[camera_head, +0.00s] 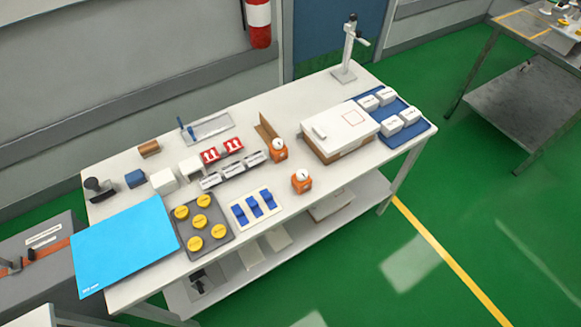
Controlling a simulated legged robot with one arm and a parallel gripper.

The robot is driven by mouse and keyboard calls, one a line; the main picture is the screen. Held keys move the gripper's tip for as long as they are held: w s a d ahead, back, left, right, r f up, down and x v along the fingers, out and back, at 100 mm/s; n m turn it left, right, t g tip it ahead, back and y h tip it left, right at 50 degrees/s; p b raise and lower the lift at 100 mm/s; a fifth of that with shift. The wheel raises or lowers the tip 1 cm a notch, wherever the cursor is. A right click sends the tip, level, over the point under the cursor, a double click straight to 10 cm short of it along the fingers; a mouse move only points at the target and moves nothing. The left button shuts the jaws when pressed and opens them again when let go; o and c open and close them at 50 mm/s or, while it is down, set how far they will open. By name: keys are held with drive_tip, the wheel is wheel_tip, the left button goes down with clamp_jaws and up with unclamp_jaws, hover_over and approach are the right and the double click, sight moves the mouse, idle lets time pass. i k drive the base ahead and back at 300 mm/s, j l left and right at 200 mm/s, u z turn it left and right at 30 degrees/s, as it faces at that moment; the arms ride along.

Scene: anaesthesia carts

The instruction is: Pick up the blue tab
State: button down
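Several blue things lie on the white table. Three small blue tabs, a left one (239,215), a middle one (254,208) and a right one (269,200), sit side by side on a cream plate (264,217) near the table's front edge. I cannot tell which of them the task means. They look uncovered and apart from each other. My gripper is not in this view.
A grey tray (217,239) with yellow discs is left of the plate, beside a bright blue sheet (125,245). An orange-based item (301,183) stands to the right, with a white box (340,130) behind. Red and white blocks (222,151) stand behind. Green floor in front is clear.

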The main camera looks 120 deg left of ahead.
sight(254, 206)
drive_tip(key=j+u, duration=0.1)
drive_tip(key=u, duration=0.4)
drive_tip(key=j+u, duration=0.15)
drive_tip(key=u, duration=0.3)
drive_tip(key=j+u, duration=0.1)
drive_tip(key=u, duration=0.4)
drive_tip(key=j+u, duration=0.1)
drive_tip(key=u, duration=0.8)
drive_tip(key=k+u, duration=0.15)
drive_tip(key=u, duration=0.3)
drive_tip(key=k+u, duration=0.1)
drive_tip(key=u, duration=0.3)
drive_tip(key=k+u, duration=0.1)
drive_tip(key=u, duration=0.8)
drive_tip(key=i+j+z, duration=0.15)
drive_tip(key=z, duration=0.2)
drive_tip(key=i+j+z, duration=0.15)
drive_tip(key=z, duration=0.25)
